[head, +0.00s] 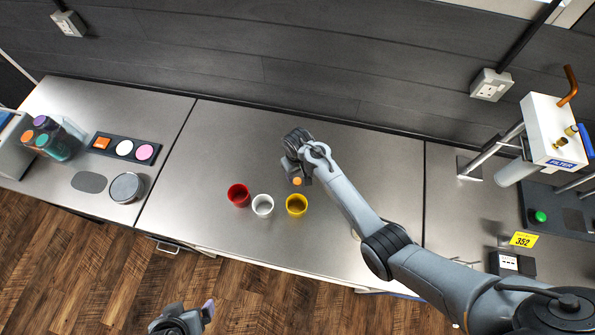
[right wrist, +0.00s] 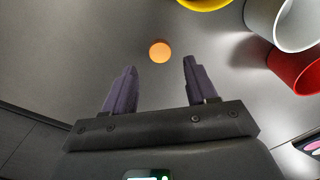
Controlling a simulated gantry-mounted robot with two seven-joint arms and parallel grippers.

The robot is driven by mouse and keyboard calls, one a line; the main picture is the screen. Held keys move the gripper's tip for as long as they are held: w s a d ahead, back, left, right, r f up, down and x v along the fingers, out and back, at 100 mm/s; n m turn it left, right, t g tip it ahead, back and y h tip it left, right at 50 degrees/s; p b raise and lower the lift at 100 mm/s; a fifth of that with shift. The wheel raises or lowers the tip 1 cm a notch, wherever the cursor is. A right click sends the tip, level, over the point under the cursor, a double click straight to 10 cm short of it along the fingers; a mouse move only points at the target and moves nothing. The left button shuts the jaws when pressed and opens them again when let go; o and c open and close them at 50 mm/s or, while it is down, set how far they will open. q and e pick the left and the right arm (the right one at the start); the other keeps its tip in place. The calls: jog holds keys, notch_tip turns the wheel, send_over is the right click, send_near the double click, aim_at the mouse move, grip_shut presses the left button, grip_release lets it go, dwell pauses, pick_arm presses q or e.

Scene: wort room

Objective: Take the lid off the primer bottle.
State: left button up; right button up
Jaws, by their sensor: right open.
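A small round orange disc (head: 297,181) shows on the steel table in the head view, just in front of my right gripper (head: 295,170). In the right wrist view the orange disc (right wrist: 160,51) lies beyond and between the fingertips of my right gripper (right wrist: 160,66), which is open and empty. I cannot tell whether it is a flat disc or the top of a bottle. Several bottles with purple, orange and green tops (head: 44,138) stand at the far left. No label marks the primer bottle. My left gripper (head: 195,317) is at the bottom edge, away from the table; its opening is unclear.
Red (head: 238,195), white (head: 263,205) and yellow (head: 296,205) cups stand in front of my right gripper. At left are a panel with orange, white and pink pads (head: 124,149) and a round grey dish (head: 126,187). A filter unit (head: 550,135) stands right. The table's middle left is clear.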

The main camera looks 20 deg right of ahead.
aim_at(297, 181)
jog(key=shift+r+p, duration=0.7)
jog(key=shift+r, duration=2.45)
jog(key=s+d+r+t, duration=0.1)
jog(key=s+d+t, duration=0.15)
jog(key=s, duration=1.35)
pick_arm(q)
notch_tip(297, 181, up, 2)
jog(key=shift+r, duration=0.25)
pick_arm(e)
jog(key=s+r+n+t, duration=0.1)
jog(key=s+r, duration=0.8)
jog(key=s, duration=0.3)
pick_arm(q)
jog(key=shift+s, duration=0.1)
pick_arm(e)
jog(key=shift+s, duration=0.1)
